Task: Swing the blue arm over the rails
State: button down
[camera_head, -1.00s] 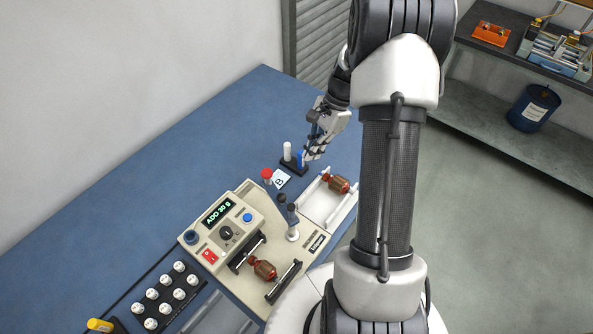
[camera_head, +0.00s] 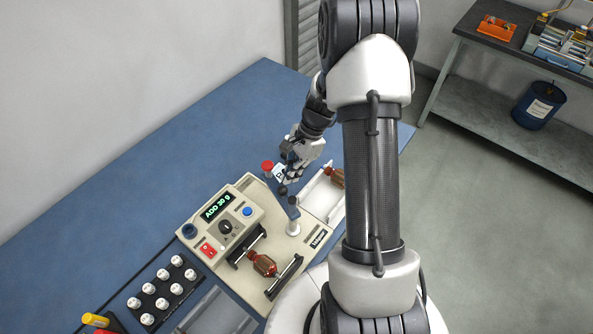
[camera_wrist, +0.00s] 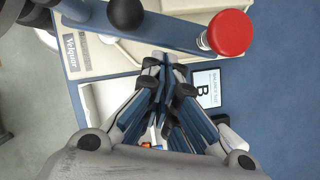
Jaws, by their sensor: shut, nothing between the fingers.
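The blue arm (camera_head: 293,206) sits on a white post at the right side of the beige machine and points away from the rails. It carries a black ball knob (camera_head: 282,190). In the wrist view the blue arm (camera_wrist: 180,37) crosses the top, with its knob (camera_wrist: 125,13) above it. The rails (camera_head: 286,277) stand at the machine's front with a copper-wound armature (camera_head: 263,265) across them. My gripper (camera_wrist: 165,62) is shut and empty, its tips close to the blue arm's edge; I cannot tell if they touch. In the head view my gripper (camera_head: 287,177) is just beyond the knob.
A white tray (camera_head: 318,198) with another armature lies to the right. Several white-capped weights (camera_head: 162,289) stand at front left. The blue table is clear at back left.

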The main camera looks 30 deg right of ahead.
jog(key=shift+a, duration=0.15)
jog(key=shift+w+a+n, duration=0.15)
jog(key=shift+a+n, duration=0.05)
jog(key=shift+n, duration=0.2)
